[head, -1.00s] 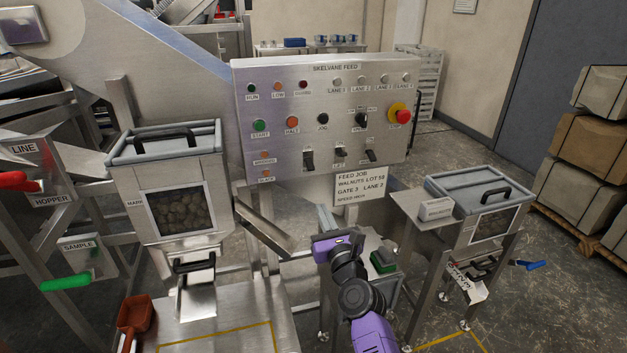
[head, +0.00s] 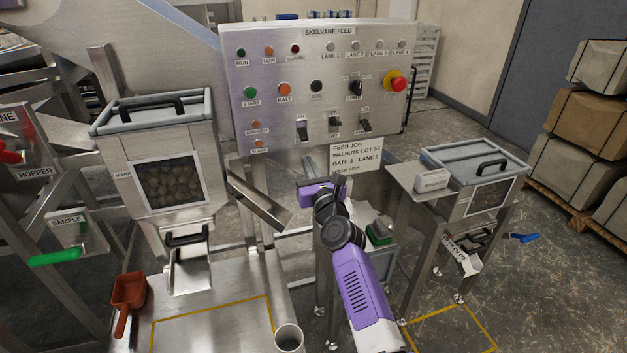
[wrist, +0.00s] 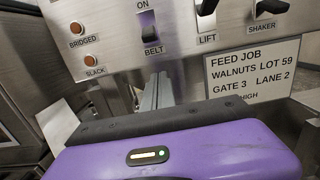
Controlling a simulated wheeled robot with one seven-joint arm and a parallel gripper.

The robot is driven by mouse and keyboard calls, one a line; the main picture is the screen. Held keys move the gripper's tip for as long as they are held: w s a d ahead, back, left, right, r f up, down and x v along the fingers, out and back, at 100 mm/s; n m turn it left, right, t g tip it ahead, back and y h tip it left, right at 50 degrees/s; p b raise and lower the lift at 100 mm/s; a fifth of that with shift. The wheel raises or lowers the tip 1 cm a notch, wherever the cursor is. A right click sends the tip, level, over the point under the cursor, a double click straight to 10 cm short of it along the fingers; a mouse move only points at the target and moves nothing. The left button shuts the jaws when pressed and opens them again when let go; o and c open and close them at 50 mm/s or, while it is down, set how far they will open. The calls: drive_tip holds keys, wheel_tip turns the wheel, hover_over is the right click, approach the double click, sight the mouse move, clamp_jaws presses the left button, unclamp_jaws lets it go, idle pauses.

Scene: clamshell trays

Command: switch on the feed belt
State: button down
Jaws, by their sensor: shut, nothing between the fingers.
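The BELT switch (head: 302,132) is the left one of three black rocker levers on the steel SKELVANE FEED panel (head: 420,0). In the wrist view the BELT switch (wrist: 150,27) has ON printed above it and BELT below; its lever appears to lean down, away from ON. My purple gripper (head: 313,192) is below the panel's lower edge, in front of the stand. In the wrist view my gripper (wrist: 158,80) has its grey fingers together and empty, their tips just below the BELT label. They appear apart from the switch.
The LIFT (head: 334,125) and SHAKER (head: 364,125) switches sit right of BELT. A red stop button (head: 396,84) is at upper right. The FEED JOB card (head: 356,157) hangs below the panel, close to my gripper's right. Lidded hoppers (head: 165,160) stand either side.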

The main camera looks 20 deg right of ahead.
sight(303, 135)
drive_tip(key=shift+w+r+p, duration=0.4)
drive_tip(key=shift+w+r, duration=0.05)
drive_tip(key=shift+r, duration=0.15)
drive_tip(key=shift+w+r+p, duration=0.35)
drive_tip(key=shift+w+r, duration=0.05)
drive_tip(key=shift+r, duration=0.2)
drive_tip(key=shift+s+r+p, duration=0.45)
drive_tip(key=shift+r+p, duration=0.3)
drive_tip(key=shift+p, duration=0.1)
drive_tip(key=shift+r+p, duration=0.2)
drive_tip(key=shift+p, duration=0.1)
drive_tip(key=shift+s+g+p, duration=0.1)
drive_tip(key=shift+g+p, duration=0.2)
drive_tip(key=shift+p, duration=0.15)
